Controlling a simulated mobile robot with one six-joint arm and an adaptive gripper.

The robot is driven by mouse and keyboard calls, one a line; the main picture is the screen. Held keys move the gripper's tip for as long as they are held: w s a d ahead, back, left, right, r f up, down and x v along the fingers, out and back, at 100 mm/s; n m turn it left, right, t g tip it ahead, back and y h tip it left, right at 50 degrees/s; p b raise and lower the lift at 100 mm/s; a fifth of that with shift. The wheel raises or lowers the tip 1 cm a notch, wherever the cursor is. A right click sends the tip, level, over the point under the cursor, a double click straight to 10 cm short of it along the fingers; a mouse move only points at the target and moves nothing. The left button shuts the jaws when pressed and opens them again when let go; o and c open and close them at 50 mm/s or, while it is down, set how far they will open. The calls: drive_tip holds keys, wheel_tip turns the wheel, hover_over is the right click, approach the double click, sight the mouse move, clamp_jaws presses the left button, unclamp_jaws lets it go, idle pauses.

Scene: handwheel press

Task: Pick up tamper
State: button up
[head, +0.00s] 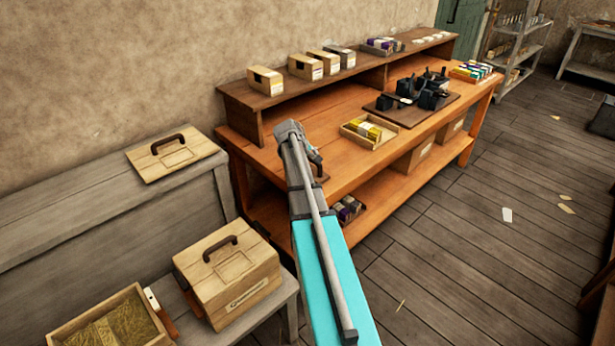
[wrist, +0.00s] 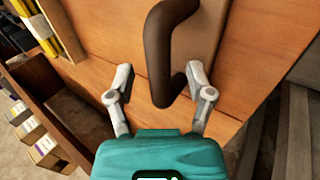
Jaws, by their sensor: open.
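In the wrist view, a dark brown curved handle (wrist: 157,50) on a flat wooden board (wrist: 208,22) appears to be the tamper. It lies on the orange-brown workbench (head: 350,178), near its left end. My gripper (wrist: 160,74) is open, with one finger on each side of the handle. Whether either finger touches it is unclear. In the head view my arm hides most of the tamper, and only a dark edge shows beside the gripper (head: 315,158).
A tray (head: 352,142) with yellow packs sits to the right on the bench. Farther right is a dark press (head: 428,90) on a board. A raised shelf (head: 240,95) with boxes runs along the wall. A handled lid (head: 176,156) and handled box (head: 228,285) stand left.

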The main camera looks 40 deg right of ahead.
drive_tip(key=shift+d+f, duration=0.3)
drive_tip(key=shift+f, duration=0.1)
idle(0.3)
clamp_jaws()
